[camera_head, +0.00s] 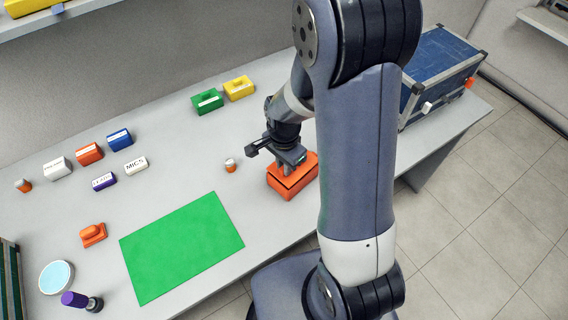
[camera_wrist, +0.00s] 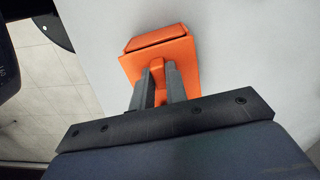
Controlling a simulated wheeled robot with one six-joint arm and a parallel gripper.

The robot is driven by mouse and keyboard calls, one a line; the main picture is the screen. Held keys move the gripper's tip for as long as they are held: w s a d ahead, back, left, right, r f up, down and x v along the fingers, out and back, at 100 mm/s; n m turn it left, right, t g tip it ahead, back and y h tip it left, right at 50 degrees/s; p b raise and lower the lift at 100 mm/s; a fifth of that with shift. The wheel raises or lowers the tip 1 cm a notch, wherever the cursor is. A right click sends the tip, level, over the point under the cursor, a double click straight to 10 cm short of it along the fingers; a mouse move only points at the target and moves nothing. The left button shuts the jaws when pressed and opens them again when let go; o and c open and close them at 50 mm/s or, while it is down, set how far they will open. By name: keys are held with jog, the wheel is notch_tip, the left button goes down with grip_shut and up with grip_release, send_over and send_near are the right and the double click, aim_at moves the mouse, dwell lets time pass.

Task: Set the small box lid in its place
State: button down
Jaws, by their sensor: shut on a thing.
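The small box (camera_head: 288,190) is orange and stands on the table near its front edge, partly behind my arm in the head view. My gripper (camera_head: 290,166) is right over it, pointing down. In the wrist view my gripper (camera_wrist: 161,82) is shut on the orange knob of the small box lid (camera_wrist: 186,52). Part of the orange box (camera_wrist: 158,38) shows just beyond the lid's plate. The lid is at the box top and looks a little askew to it; I cannot tell whether it is seated.
A green mat (camera_head: 182,246) lies to the left. An orange knobbed piece (camera_head: 93,235) and a small orange-and-grey item (camera_head: 230,165) stand apart on the table. Several labelled blocks are at the back left. A blue case (camera_head: 440,65) stands at the right.

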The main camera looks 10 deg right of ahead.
jog(key=shift+f, duration=0.15)
dwell(0.3)
jog(key=shift+f+b, duration=0.65)
jog(key=shift+b, duration=0.1)
jog(key=shift+f, duration=0.1)
jog(key=c, duration=1.3)
grip_release()
jog(key=shift+c, duration=0.2)
notch_tip(320, 180, up, 11)
jog(key=shift+f, duration=0.1)
